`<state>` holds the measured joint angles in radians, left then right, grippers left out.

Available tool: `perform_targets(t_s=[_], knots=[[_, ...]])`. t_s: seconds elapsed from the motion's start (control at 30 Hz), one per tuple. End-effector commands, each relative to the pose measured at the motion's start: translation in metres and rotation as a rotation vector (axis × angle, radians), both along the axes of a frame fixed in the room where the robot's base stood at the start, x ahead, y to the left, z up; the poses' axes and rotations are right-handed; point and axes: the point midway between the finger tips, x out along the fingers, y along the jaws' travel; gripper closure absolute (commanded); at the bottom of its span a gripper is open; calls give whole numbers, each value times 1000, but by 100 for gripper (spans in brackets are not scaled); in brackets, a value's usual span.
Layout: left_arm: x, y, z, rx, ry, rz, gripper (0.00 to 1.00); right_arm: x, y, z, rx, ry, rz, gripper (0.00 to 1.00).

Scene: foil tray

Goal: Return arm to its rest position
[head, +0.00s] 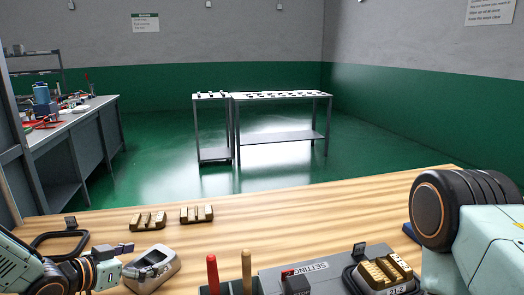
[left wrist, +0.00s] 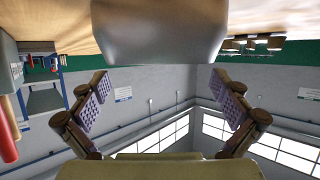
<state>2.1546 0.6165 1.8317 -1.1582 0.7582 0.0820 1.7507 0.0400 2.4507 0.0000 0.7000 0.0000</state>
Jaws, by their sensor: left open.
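A grey metallic tray (head: 165,277) lies on the wooden table at the lower left of the head view, with a dark piece inside it. A smooth grey form, probably this tray, fills the top middle of the left wrist view (left wrist: 158,35). My left gripper (head: 118,262) is just left of the tray in the head view. In the left wrist view its two fingers (left wrist: 162,90) are spread wide with nothing between them. I cannot tell whether a finger touches the tray. My right arm shows at the right edge of the head view, but its gripper is out of view.
Two brass blocks (head: 148,221) (head: 197,214) lie behind the tray. A black frame (head: 60,234) lies left of them. A red handle (head: 212,272), a tan handle (head: 246,270) and a grey fixture (head: 325,268) stand at front. A brass block (head: 385,272) sits in a holder. The table's middle is clear.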

Motion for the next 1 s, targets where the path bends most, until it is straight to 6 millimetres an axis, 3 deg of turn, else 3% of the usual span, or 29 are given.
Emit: perform_targets(t_s=[0.2,0.5,1.0], knots=[[0,0,41,-2,-2,1,0,0,0,12,0,0,0,100],[-1,0,80,-1,0,0,0,0,0,22,0,0,0,100],[-1,0,88,-1,3,1,0,0,0,23,0,0,0,100]])
